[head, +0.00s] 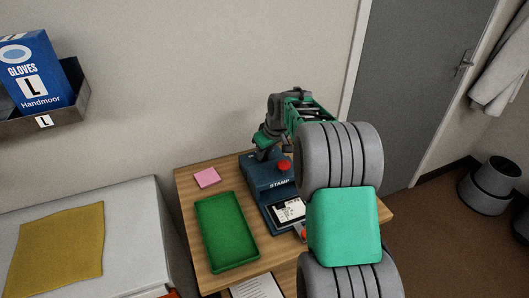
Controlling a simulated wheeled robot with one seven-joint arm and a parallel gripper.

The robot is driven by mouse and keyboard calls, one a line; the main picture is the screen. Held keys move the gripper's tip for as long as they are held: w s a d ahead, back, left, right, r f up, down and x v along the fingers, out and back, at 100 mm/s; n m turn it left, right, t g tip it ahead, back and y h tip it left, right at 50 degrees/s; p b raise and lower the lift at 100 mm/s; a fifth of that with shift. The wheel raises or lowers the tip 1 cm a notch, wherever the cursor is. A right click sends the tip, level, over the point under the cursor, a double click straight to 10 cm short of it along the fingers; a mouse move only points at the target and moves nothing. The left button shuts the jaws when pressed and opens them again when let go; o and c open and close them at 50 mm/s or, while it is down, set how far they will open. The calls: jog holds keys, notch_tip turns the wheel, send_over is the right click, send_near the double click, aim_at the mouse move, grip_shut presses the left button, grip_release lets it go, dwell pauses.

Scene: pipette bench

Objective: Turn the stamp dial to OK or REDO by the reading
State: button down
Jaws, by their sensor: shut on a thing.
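A blue stamp machine (266,177) marked STAMP stands on the wooden table, with a red knob (284,165) on top. A small white display or card with dark print (289,211) lies at its front; its reading is too small to make out. My gripper (262,151) reaches down to the back top of the machine and is shut on the stamp dial. The dial is hidden by my gripper, so its setting cannot be seen. My arm covers the table's right part.
On the wooden table (188,190) are a green tray (227,232), a pink note pad (207,178) and a printed sheet (256,287) at the front. A grey-white cabinet with a yellow cloth (58,248) stands left. A glove box (38,70) sits in a wall holder.

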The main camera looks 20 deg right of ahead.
jog(key=c, duration=1.2)
grip_release()
jog(key=shift+r, duration=0.1)
jog(key=v, duration=0.7)
jog(key=shift+s+r, duration=0.15)
jog(key=shift+r, duration=0.15)
